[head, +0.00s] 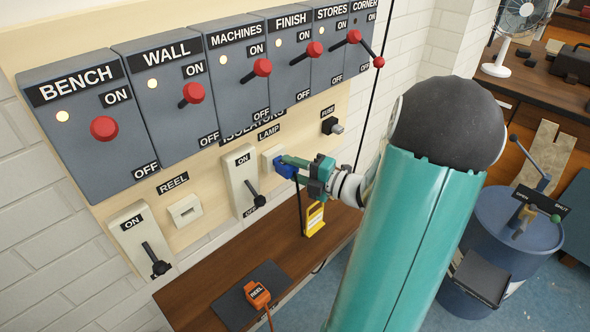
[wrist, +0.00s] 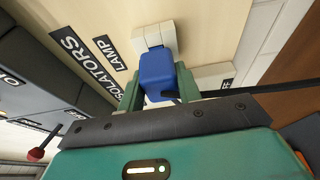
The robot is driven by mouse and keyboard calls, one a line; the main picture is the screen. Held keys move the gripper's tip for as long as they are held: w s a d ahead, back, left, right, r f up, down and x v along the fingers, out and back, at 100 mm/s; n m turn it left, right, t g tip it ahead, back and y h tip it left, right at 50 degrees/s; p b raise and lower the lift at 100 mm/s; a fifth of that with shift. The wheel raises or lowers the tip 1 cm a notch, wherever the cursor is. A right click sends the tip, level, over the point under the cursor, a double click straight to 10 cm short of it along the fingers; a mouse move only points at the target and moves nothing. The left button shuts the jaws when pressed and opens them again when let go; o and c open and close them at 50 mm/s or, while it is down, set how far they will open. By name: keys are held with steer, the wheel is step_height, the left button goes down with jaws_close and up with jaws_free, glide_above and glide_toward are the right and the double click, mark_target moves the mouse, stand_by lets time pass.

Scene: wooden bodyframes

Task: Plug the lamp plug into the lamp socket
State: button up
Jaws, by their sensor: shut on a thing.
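The blue lamp plug (head: 284,169) is between the fingers of my gripper (head: 297,170), right at the wall panel under the LAMP label. It also shows in the wrist view (wrist: 157,72), with a green finger on each side. The white lamp socket (head: 267,158) is directly behind it; in the wrist view the socket (wrist: 153,36) shows just beyond the plug's far end. Plug and socket look lined up and close or touching. The plug's front hides the contact, so I cannot tell how deep it sits. A dark cord hangs below the plug.
A white lever switch (head: 243,178) stands left of the lamp socket, lever down. An empty REEL socket (head: 185,211) is farther left. A black FUSE fitting (head: 332,126) is to the right. An orange REEL plug (head: 258,294) and a yellow labelled item (head: 314,219) are on the bench (head: 195,291) below.

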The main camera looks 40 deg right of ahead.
steer(key=shift+w, duration=0.7)
steer(key=o, duration=1.2)
steer(key=shift+c, duration=0.2)
steer(key=v, duration=1.3)
steer(key=shift+s, duration=0.4)
